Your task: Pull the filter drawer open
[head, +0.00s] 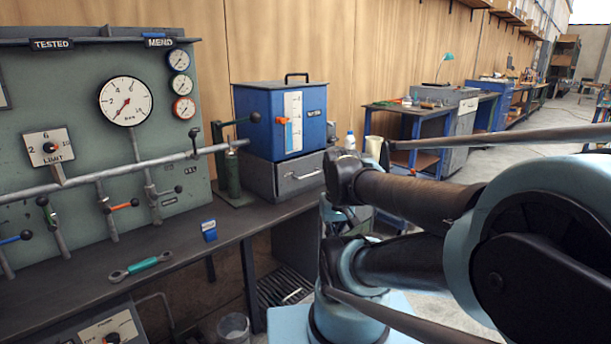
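A grey metal drawer (297,178) with a bar handle on its front sits under a blue box at the right end of the bench. It looks shut, with its front about in line with the housing around it. My arm crosses the right half of the head view, and its dark links come close to the drawer's right side in the picture. I cannot make out the gripper's fingers; they are hidden or out of view. No contact with the handle shows.
The blue box (260,120) has a level scale and an orange pointer. A green cylinder (233,174) and a lever stand left of the drawer. A small blue block (209,230) and a teal-handled wrench (141,267) lie on the bench. A gauge panel (75,135) stands behind.

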